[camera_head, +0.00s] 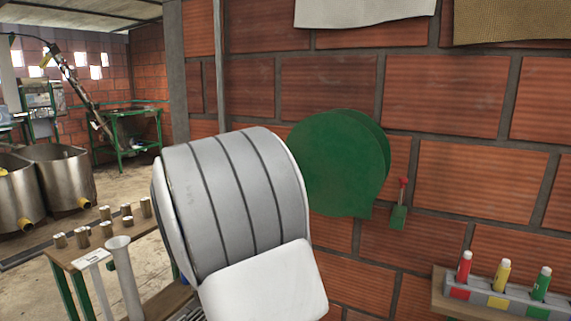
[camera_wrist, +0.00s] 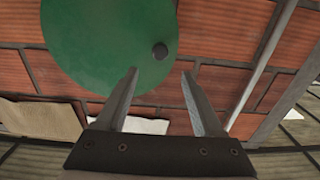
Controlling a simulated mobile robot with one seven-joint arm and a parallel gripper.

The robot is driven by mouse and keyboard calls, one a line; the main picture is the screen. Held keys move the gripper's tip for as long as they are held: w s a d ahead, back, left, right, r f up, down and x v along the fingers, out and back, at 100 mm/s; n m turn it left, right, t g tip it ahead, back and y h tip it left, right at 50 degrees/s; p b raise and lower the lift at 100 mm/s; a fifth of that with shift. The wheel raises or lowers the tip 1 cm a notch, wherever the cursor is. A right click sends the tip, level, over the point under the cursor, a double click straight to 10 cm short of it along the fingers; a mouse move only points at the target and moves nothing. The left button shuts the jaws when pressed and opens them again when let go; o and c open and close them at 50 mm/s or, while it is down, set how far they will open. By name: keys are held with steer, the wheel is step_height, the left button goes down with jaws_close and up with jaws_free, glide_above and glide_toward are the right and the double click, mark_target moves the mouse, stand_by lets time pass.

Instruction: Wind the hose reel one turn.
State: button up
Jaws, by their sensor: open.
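The hose reel is a green round disc (camera_head: 338,165) on the brick wall, with a second green disc behind it. My own grey and white arm covers its lower left edge in the head view. In the wrist view the green disc (camera_wrist: 100,40) fills the upper left and middle, with a dark round knob (camera_wrist: 160,50) near its right edge. My gripper (camera_wrist: 160,78) is open and empty. The knob appears just beyond the gap between its fingertips; I cannot tell how far. The gripper is hidden in the head view.
A small green plate with a red-tipped lever (camera_head: 399,205) is on the wall right of the reel. A shelf (camera_head: 450,290) with red, yellow and green bottles is lower right. A wooden table (camera_head: 72,252) with several small cups stands lower left. Sheets hang above.

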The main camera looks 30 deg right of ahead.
steer(key=p+x, duration=0.1)
steer(key=x, duration=1.1)
steer(key=shift+s, duration=0.1)
jaws_close()
stand_by(1.0)
